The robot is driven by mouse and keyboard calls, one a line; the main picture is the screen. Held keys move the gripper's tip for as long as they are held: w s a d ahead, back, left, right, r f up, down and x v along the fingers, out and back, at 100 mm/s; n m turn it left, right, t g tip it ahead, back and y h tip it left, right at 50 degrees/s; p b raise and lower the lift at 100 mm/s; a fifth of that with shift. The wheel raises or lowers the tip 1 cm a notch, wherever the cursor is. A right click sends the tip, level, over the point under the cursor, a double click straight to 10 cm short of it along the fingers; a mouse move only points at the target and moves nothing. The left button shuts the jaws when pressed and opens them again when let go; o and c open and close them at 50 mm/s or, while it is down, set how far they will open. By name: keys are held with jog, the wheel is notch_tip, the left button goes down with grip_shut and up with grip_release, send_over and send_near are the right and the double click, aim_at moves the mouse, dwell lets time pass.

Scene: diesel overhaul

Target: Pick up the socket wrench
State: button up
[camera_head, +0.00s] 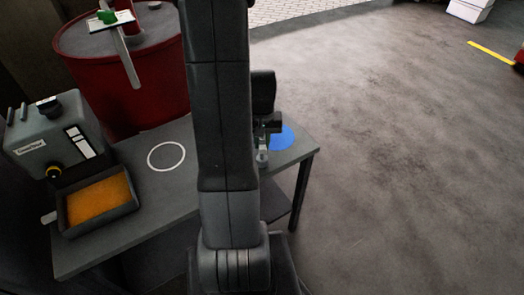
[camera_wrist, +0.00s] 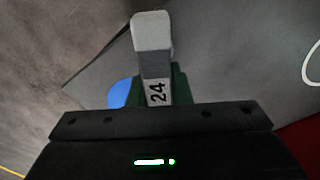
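In the camera_wrist view a grey, round-ended piece marked "24" (camera_wrist: 152,45), which I take for the socket wrench, juts straight out from the middle of my gripper (camera_wrist: 155,100). Green parts show on both sides of it. It looks held, though the contact of the fingers is hidden. In the camera_head view my gripper (camera_head: 268,125) is over the right end of the grey table, beside a blue disc (camera_head: 284,139). A small pale grey end (camera_head: 262,157) sticks out below it. My arm hides much of this area.
The table (camera_head: 190,205) carries a white ring mark (camera_head: 153,165), a grey machine or canister (camera_head: 45,140) and a tray with an orange bottom (camera_head: 128,208). A red barrel (camera_head: 165,75) stands behind, with a grey bar (camera_head: 128,60) across it. Open floor lies to the right.

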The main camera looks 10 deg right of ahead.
grip_shut()
jog(key=shift+r, duration=0.1)
jog(key=shift+w+r, duration=0.1)
jog(key=shift+r, duration=0.3)
notch_tip(320, 180, up, 9)
jog(key=shift+r, duration=0.1)
jog(key=shift+o, duration=0.8)
grip_release()
grip_shut()
